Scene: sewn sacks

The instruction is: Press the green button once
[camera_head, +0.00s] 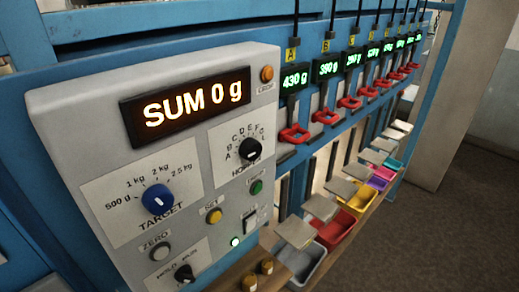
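A grey control panel (95,110) fills the left half of the head view, tilted in the picture. The green button (256,187) is a small round dark-green one on its right side, below the black hopper knob (250,149). A small bright green light (235,241) glows lower on the panel. The amber display (189,104) reads "SUM 0 g". Neither of my grippers is in view, and nothing touches the green button.
Near the button are a yellow SET button (214,215), a white rocker switch (250,219), a grey ZERO button (160,251) and a blue target knob (158,199). Several weigh stations with red handles (295,134) and coloured bins (335,230) run to the right.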

